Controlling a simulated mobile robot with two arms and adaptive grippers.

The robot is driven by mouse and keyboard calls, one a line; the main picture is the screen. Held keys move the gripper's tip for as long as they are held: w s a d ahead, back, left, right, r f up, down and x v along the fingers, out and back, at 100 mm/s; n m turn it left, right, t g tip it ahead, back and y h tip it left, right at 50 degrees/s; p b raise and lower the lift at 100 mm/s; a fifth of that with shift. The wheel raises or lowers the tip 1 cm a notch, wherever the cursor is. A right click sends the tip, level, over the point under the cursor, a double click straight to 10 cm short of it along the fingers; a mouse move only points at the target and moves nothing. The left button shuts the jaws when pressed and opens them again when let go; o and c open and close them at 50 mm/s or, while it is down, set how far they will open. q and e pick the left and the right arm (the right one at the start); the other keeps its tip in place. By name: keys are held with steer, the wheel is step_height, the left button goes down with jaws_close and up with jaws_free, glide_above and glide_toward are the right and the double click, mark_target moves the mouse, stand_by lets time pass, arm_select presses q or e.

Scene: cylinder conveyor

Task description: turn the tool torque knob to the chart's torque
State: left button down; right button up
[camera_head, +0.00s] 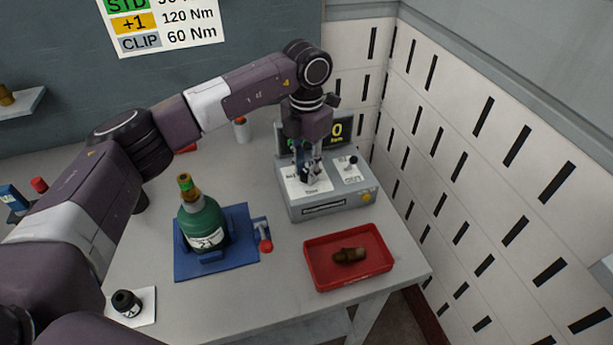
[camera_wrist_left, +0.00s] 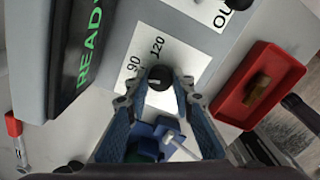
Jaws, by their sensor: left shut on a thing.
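The grey torque tool box (camera_head: 330,207) stands at the back right of the table, with a white dial plate and a dark display (camera_head: 343,130) partly hidden by my arm. My left gripper (camera_head: 307,175) points down over the dial and is shut on the black torque knob (camera_wrist_left: 160,77). In the left wrist view the knob sits between the fingertips (camera_wrist_left: 160,88), and the dial marks 90 and 120 show beside it. The wall chart (camera_head: 165,22) reads +1 120 Nm and CLIP 60 Nm; its STD line is cut off. My right gripper is not in view.
A second black switch (camera_head: 352,163) and a yellow button (camera_head: 367,197) are on the box. A red tray (camera_head: 320,279) with a brown piece is in front. A green bottle-shaped part (camera_head: 203,222) stands on a blue fixture (camera_head: 245,262). A perforated wall stands close on the right.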

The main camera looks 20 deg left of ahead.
mark_target(306, 172)
arm_select(q)
steer(key=m+b, duration=0.2)
steer(key=shift+m, duration=0.9)
steer(key=shift+b, duration=0.3)
steer(key=shift+r, duration=0.1)
steer(key=c, duration=1.7)
jaws_free()
steer(key=shift+o, duration=0.2)
step_height(306, 172, up, 12)
